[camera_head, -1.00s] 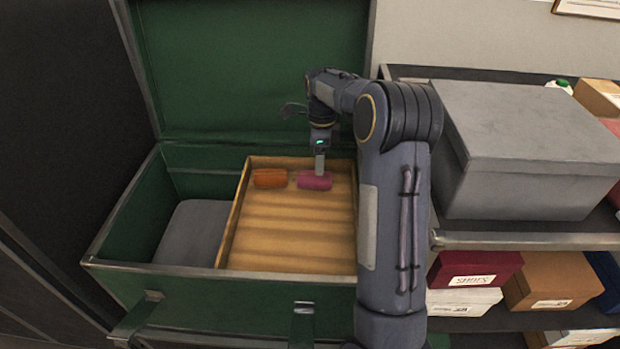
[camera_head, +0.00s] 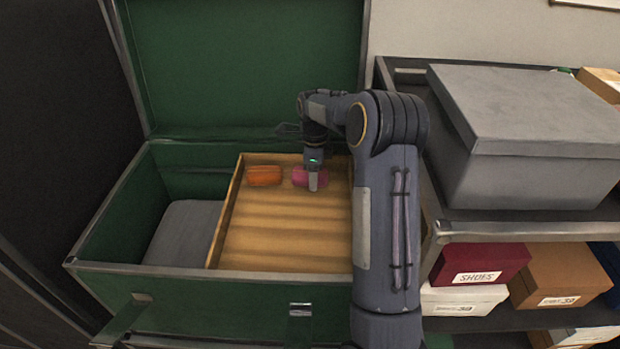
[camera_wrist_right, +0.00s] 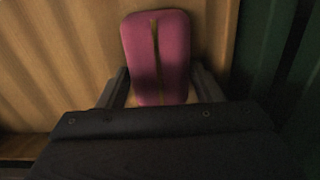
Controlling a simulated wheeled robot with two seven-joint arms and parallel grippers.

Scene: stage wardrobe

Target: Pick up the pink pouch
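The pink pouch (camera_head: 300,177) lies in the wooden tray (camera_head: 285,235) inside the green trunk, near the tray's back edge. In the right wrist view the pouch (camera_wrist_right: 157,55) shows a lengthwise zip line. My right gripper (camera_head: 313,184) is down at the pouch, in front of part of it. In the right wrist view its two fingers (camera_wrist_right: 160,88) are apart, one on each side of the pouch's near end. I see small or no gaps beside the pouch, and no clear grip on it. My left gripper is not in view.
An orange pouch (camera_head: 264,175) lies left of the pink one in the tray. The green trunk (camera_head: 215,295) has its lid (camera_head: 245,65) raised behind. A grey item (camera_head: 182,233) lies left of the tray. A shelf with a grey box (camera_head: 535,120) and shoe boxes stands at right.

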